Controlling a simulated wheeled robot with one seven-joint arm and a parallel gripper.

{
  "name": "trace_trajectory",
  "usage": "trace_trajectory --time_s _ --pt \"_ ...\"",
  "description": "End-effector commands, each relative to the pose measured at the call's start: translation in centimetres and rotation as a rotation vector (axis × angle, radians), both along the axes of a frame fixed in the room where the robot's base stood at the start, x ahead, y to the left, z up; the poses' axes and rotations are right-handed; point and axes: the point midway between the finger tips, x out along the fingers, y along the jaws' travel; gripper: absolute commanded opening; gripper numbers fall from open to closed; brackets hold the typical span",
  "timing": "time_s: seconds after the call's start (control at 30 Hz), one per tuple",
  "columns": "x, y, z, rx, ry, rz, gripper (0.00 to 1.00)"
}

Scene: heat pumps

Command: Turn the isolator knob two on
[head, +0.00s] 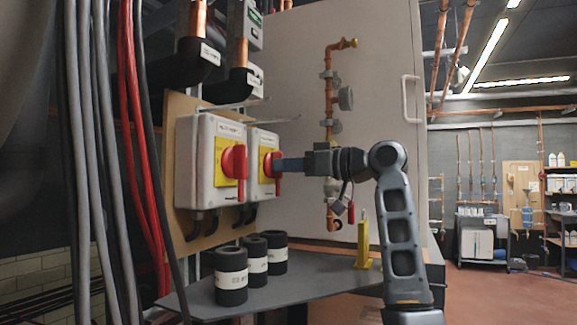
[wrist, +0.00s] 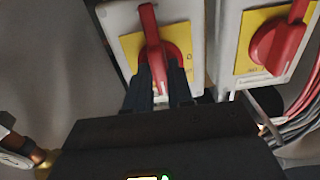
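Two grey isolator boxes with yellow plates and red knobs hang side by side on a board. My gripper (head: 291,165) is at the right-hand box's knob (head: 267,165), pointing left at it. In the wrist view, that knob (wrist: 150,30) has its handle running nearly up and down the picture. The two dark fingers of my gripper (wrist: 164,85) lie on either side of the handle's lower part. Whether they press on it is not clear. The other knob (head: 233,162) stands clear of my gripper, and it also shows in the wrist view (wrist: 277,42). The box labels are too small to read.
Black labelled cylinders (head: 232,278) stand on a dark shelf (head: 305,288) below the boxes. A yellow post (head: 362,245) stands right of them. Copper pipework with valves (head: 330,110) is behind my gripper. Red and grey cables (head: 135,130) hang at the left.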

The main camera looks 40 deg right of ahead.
Motion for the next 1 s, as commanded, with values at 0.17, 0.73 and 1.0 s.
trace_trajectory --time_s 0.17,0.73,1.0 --pt "0.0 0.0 0.0 -0.001 -0.001 -0.001 0.4" --pt "-3.1 -1.2 -0.1 -0.002 -0.005 -0.004 0.45" --pt "-6.6 -2.4 -0.1 -0.002 -0.004 -0.001 0.45"
